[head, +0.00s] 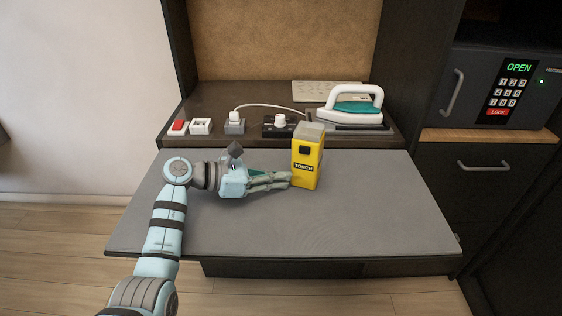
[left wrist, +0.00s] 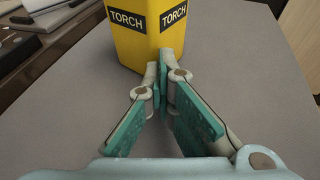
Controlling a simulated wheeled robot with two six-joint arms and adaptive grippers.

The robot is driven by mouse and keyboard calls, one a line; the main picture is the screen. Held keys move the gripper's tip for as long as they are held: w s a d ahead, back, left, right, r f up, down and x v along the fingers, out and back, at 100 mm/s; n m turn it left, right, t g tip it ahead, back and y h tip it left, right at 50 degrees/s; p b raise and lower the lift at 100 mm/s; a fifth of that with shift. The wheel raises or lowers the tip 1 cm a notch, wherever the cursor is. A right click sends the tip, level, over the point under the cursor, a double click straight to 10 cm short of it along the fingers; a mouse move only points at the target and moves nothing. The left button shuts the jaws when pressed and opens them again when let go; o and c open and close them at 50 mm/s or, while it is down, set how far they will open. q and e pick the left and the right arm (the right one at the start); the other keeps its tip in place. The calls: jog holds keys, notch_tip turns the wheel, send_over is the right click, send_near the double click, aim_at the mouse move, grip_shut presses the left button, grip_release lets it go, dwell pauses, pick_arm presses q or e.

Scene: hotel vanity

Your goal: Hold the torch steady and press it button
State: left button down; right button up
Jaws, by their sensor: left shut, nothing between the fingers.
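The yellow torch (head: 307,165) with a grey top stands upright on the grey board. A dark button (head: 305,151) shows on its upper side, above a black TORCH label. My left gripper (head: 290,180) comes in from the left, low down, with its fingertips at the torch's lower left side. In the left wrist view the left gripper (left wrist: 163,68) is shut with nothing between its fingers. Its tips are right at the torch (left wrist: 143,42); I cannot tell whether they touch it. The button is out of the left wrist view. My right gripper is not in view.
Behind the board, a dark shelf holds a red switch (head: 178,127), a white socket (head: 201,126), plugs with a white cord, and a white and teal iron (head: 352,106). A safe (head: 502,88) stands at the right. The front of the grey board (head: 300,229) is clear.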

pick_arm(q)
jog(key=c, duration=2.3)
grip_release()
jog(key=o, duration=1.5)
